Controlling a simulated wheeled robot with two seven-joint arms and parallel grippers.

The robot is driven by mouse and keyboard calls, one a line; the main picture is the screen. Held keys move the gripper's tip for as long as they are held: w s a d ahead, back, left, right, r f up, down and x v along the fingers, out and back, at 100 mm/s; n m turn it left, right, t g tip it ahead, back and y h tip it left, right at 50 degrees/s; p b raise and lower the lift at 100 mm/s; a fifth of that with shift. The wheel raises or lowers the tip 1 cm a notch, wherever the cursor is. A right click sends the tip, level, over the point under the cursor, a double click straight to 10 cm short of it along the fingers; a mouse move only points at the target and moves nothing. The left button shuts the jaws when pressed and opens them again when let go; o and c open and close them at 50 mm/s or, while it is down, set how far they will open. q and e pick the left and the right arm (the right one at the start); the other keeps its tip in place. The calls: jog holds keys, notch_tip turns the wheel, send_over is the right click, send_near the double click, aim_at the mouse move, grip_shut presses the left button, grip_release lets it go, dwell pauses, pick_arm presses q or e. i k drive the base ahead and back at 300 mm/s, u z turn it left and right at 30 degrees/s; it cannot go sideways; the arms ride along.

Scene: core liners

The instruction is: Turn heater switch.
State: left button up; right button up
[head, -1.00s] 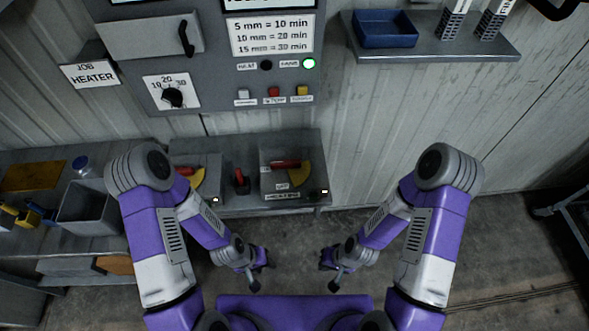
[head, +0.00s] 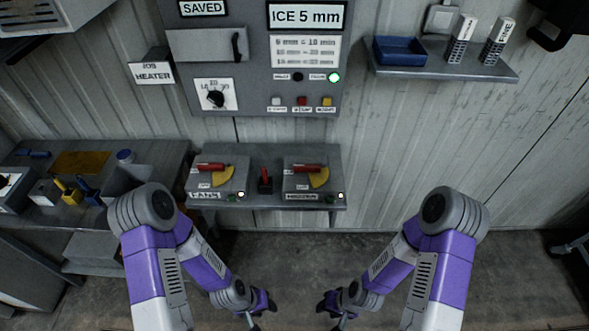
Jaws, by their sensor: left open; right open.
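Two grey switch boxes sit on a low shelf under the wall panel. The right switch box (head: 318,185) has a red handle (head: 306,167) lying roughly level over a yellow sector; its front label is blurred now but looked like HEATER earlier. The left switch box (head: 236,184), labelled FANS, has a similar red handle (head: 211,167). A JOB HEATER sign (head: 151,72) is on the wall. My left gripper (head: 262,306) and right gripper (head: 326,306) are open and empty, low in front of the shelf, apart from both boxes.
A small red-topped lever (head: 265,181) stands between the boxes. The wall panel (head: 255,100) has a dial (head: 215,97), buttons and a lit green lamp (head: 333,77). A cluttered bench (head: 150,160) is at left. A blue tray (head: 399,50) is on the upper right shelf.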

aim_at(318, 177)
jog(key=u, duration=0.8)
jog(key=i, duration=0.45)
